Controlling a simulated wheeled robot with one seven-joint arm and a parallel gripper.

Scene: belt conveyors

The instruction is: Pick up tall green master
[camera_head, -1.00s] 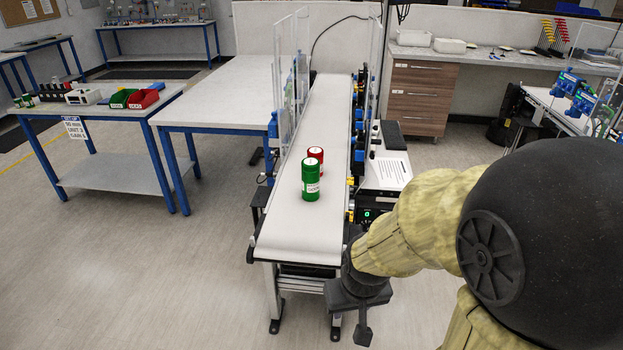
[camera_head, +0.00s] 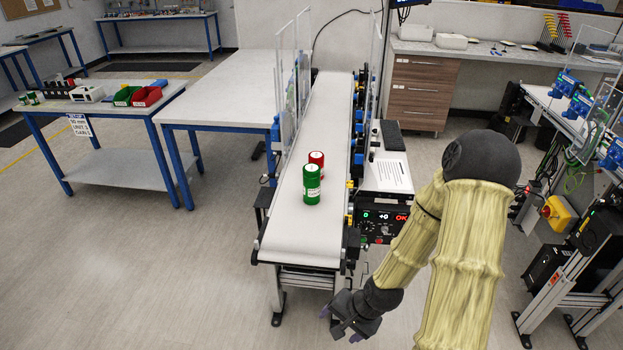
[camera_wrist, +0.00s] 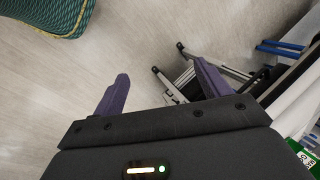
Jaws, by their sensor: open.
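The tall green master (camera_head: 312,184) is a green cylinder with a white top and a white label. It stands upright on the white belt of the conveyor (camera_head: 290,238), toward its near end. A red cylinder (camera_head: 317,158) with a white top stands just behind it and is partly hidden by it. My gripper (camera_head: 340,335) is low, beside and in front of the conveyor's near end, apart from both cylinders. In the wrist view my gripper (camera_wrist: 160,92) shows two purple fingers spread apart over the floor, with nothing between them.
Clear guard panels (camera_head: 374,75) flank the conveyor's far half. A control box (camera_head: 385,222) with a lit display is at its right side. A white table (camera_head: 215,95) stands left of the belt. A yellow switch box (camera_head: 558,213) is at right. The floor at front left is free.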

